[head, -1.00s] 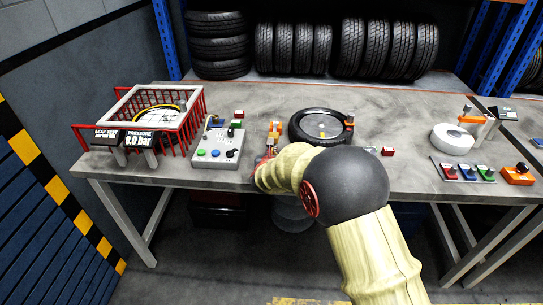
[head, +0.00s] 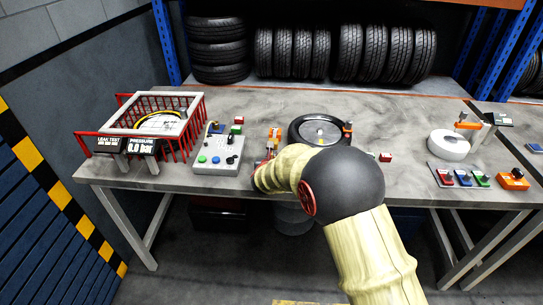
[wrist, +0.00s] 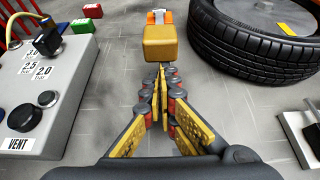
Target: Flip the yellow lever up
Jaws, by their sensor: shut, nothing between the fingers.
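The yellow lever (wrist: 161,45) shows in the wrist view as a blocky yellow handle, with an orange and white mount (wrist: 159,17) behind it. My gripper (wrist: 161,72) is shut and empty, its fingertips together just below the handle in the picture. I cannot tell whether they touch it. In the head view the orange part of the lever (head: 275,133) stands on the table between the control box and the tyre. My gripper is mostly hidden there behind my arm.
A tyre (wrist: 262,35) lies flat to the right of the lever. A grey control box (wrist: 45,85) with knobs stands to the left. A red-railed basket (head: 150,120) is further left. Coloured switches (head: 460,177) sit at the right of the table (head: 390,120).

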